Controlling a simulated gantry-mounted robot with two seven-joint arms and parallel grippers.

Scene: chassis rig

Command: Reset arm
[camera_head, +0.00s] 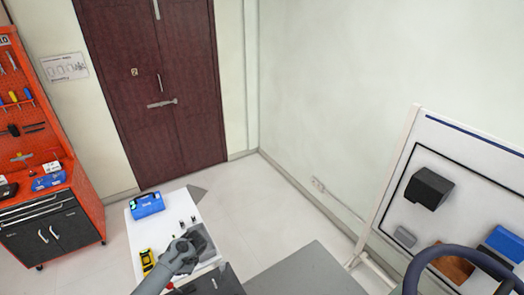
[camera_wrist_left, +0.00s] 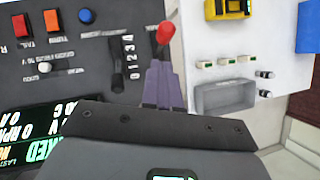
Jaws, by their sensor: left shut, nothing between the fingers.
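My left gripper (camera_head: 182,250) is over the front of the white table in the head view. In the left wrist view, its purple-grey fingers (camera_wrist_left: 165,72) are together and empty. Their tips are close to a lever with a red knob (camera_wrist_left: 165,33) at the edge of a dark control panel (camera_wrist_left: 60,75); I cannot tell whether they touch it. My right gripper is not in view.
The white table (camera_head: 135,235) holds a blue box (camera_head: 147,204), a yellow device (camera_head: 147,261), a grey tray (camera_wrist_left: 225,94) and several small parts. A red tool cabinet (camera_head: 90,205) stands left. A board (camera_head: 425,215) and steering wheel (camera_head: 440,250) are at right.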

